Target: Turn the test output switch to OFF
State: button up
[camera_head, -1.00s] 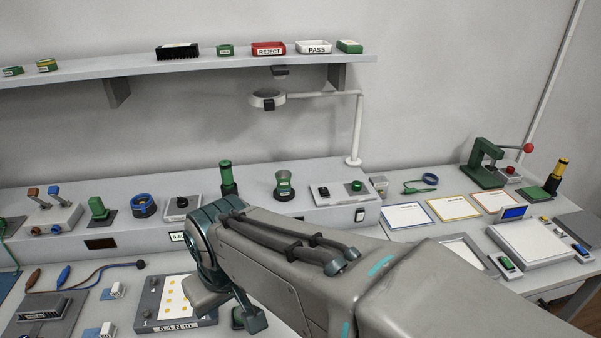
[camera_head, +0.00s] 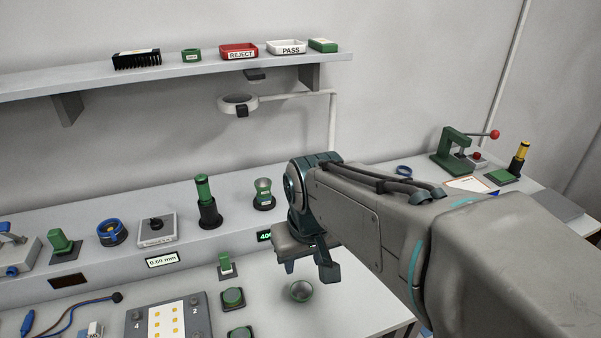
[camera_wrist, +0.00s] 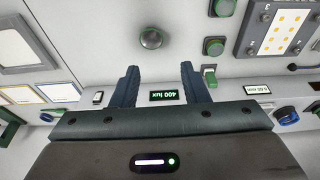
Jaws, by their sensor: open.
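A small rocker switch with a dark centre and pale surround (camera_wrist: 98,97) sits on the ledge's front face in the wrist view, left of my left finger. No readable label confirms it as the test output switch, and its position cannot be read. My arm hides it in the head view. My gripper (camera_wrist: 160,75) is open and empty, with its two dark fingers apart. A green "400 lux" display (camera_wrist: 164,96) shows between them. In the head view my gripper (camera_head: 308,266) hangs in front of the ledge, above the bench.
A round metal bowl (camera_head: 301,291) and green buttons (camera_head: 233,297) are on the bench below. A lamp (camera_head: 238,103) hangs above.

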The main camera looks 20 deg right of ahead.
jog(key=w+d+r+g+p, duration=0.1)
jog(key=w+d+r+p, duration=0.15)
jog(key=w, duration=0.75)
jog(key=w+d+r+p, duration=0.1)
jog(key=w+d+r, duration=0.15)
jog(key=w, duration=0.75)
jog(key=shift+g, duration=0.8)
jog(key=w+d+f+p, duration=0.1)
jog(key=w+d+f, duration=0.1)
jog(key=w, duration=0.2)
jog(key=w+d+f+p, duration=0.1)
jog(key=w+d+f, duration=0.2)
jog(key=w, duration=0.1)
jog(key=w+d+f+p, duration=0.1)
jog(key=w+d+f, duration=0.1)
jog(key=w, duration=0.3)
jog(key=shift+d+f, duration=0.25)
jog(key=shift+f, duration=0.5)
notch_tip(320, 180, down, 7)
jog(key=shift+r+p, duration=0.15)
jog(key=shift+p, duration=0.6)
